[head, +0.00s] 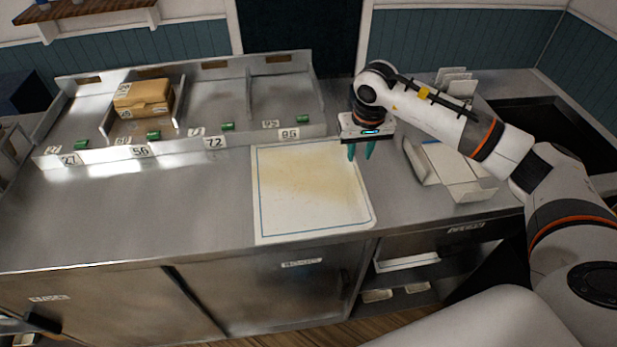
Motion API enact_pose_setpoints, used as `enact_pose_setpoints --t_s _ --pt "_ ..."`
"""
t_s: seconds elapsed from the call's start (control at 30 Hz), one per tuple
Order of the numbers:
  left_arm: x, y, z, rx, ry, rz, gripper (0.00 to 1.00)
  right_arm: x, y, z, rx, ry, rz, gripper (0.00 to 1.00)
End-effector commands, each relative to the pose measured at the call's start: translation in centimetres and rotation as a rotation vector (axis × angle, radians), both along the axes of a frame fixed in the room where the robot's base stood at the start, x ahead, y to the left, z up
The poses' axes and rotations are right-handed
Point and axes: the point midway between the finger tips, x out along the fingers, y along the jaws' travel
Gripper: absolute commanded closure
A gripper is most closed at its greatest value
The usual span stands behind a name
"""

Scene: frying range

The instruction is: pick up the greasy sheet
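The greasy sheet (309,190) is a white sheet with a blue border line and a yellowish stain. It lies flat on the steel counter and reaches to the counter's front edge. My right gripper (361,152) hangs above the sheet's back right corner, fingers pointing down. Its two teal fingertips are a little apart with nothing seen between them. I cannot tell whether the tips touch the sheet.
A steel rack with numbered bays (215,141) stands along the back, holding a brown box (143,97). An open white carton (452,168) lies right of the sheet, before a dark basin (550,125). The counter (150,215) left of the sheet is clear.

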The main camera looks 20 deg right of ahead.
Motion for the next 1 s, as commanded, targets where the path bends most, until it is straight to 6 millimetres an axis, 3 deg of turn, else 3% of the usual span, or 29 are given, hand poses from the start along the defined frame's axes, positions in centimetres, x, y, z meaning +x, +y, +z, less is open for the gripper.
enact_pose_setpoints --t_s 0.2,0.4,0.6,0.67,0.8,1.0 --pt "3.0 -0.3 2.6 -0.005 -0.047 0.0 0.19 -0.7 0.1 -2.7 0.002 0.006 0.0 0.7" --pt "2.4 -0.2 2.9 -0.005 -0.038 0.0 0.19 -0.3 0.1 -4.7 0.002 0.001 0.0 0.7" --pt "1.7 -0.2 2.7 -0.004 -0.027 -0.001 0.19 -0.3 0.0 -4.9 0.002 0.001 0.0 0.7" --pt "1.7 -0.2 2.7 -0.004 -0.026 -0.001 0.19 -0.3 0.0 -4.9 0.002 0.001 0.0 0.77" --pt "1.7 -0.2 2.7 -0.004 -0.026 -0.001 0.19 -0.3 0.0 -4.8 0.001 0.001 0.0 0.99" --pt "1.7 -0.2 2.7 -0.003 -0.025 -0.001 0.19 -0.3 0.0 -4.8 0.001 0.001 0.0 1.0"
